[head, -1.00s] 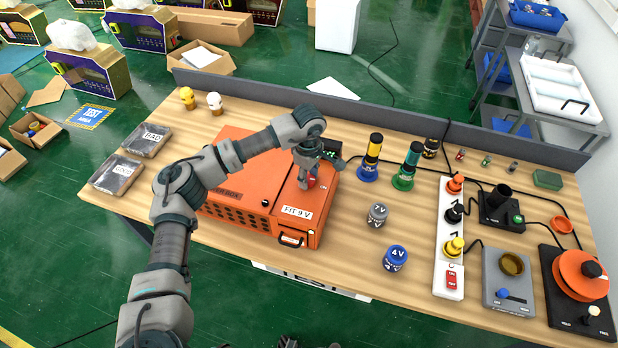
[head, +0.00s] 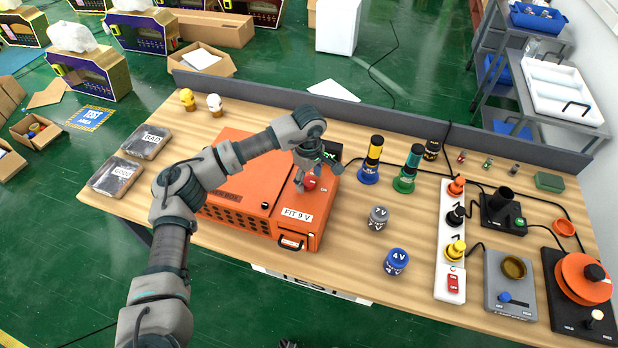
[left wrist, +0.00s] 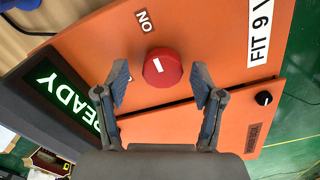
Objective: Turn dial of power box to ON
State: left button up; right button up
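The orange power box (head: 235,212) stands on the table, marked FIT 9 V. Its red dial (head: 311,184) is on the top face, near the ON label (head: 323,188). In the left wrist view the dial (left wrist: 163,70) has a short white mark lying roughly in line with the ON label (left wrist: 145,20). A screen (left wrist: 62,98) glows green with READY. My left gripper (head: 308,171) is over the dial. In the left wrist view its fingers (left wrist: 160,85) are spread apart, one each side of the dial, with visible gaps. My right gripper is not in view.
Right of the box stand blue (head: 369,165) and green (head: 406,174) bottles, a grey 7V cap (head: 378,218) and a blue 4V cap (head: 397,261). A white power strip (head: 449,245) lies further right. Two dark trays (head: 117,175) are at left. A low grey partition (head: 400,122) runs behind.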

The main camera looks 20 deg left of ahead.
aim_at(309, 180)
pick_arm(q)
notch_tip(309, 180, up, 12)
dwell(0.6)
jog(key=shift+f, duration=0.15)
dwell(0.3)
